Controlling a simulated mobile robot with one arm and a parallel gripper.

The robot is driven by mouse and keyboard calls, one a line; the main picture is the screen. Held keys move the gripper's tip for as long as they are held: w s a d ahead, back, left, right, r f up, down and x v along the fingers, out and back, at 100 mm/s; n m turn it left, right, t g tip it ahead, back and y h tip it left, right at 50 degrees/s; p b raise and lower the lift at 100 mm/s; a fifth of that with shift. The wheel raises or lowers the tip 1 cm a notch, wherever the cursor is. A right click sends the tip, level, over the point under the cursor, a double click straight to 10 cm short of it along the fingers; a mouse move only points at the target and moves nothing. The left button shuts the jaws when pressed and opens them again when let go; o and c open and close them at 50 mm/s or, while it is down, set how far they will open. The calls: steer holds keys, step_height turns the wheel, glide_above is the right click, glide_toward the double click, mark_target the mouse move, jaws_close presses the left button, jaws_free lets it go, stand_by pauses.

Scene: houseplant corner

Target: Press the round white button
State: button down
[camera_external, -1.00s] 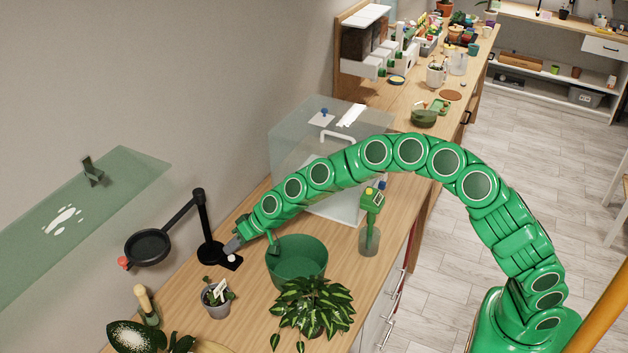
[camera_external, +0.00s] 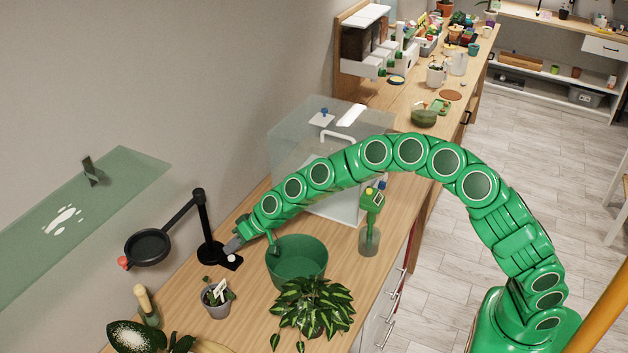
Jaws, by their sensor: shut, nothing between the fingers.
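The round white button (camera_external: 232,259) is small and sits on the black base (camera_external: 212,254) of a black stand on the wooden counter. The stand has an upright post and a side arm that carries a black round pan-like ring (camera_external: 148,246). My gripper (camera_external: 232,247) is shut and empty. Its grey fingertips point down and left, right at the upper edge of the button. The button's upper part is close to or partly behind the fingertips; I cannot tell whether they touch.
A green pot (camera_external: 297,262) stands just right of my gripper. A small potted plant (camera_external: 216,296) and a variegated leafy plant (camera_external: 312,307) are nearer the front. A clear tank (camera_external: 290,150) is behind my arm. A green-handled device (camera_external: 370,215) stands right of the pot.

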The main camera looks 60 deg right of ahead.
steer(key=shift+f, duration=0.1)
steer(key=shift+f, duration=0.3)
steer(key=shift+f, duration=0.25)
stand_by(0.8)
steer(key=shift+r, duration=0.7)
steer(key=shift+r, duration=0.1)
steer(key=shift+r, duration=2.9)
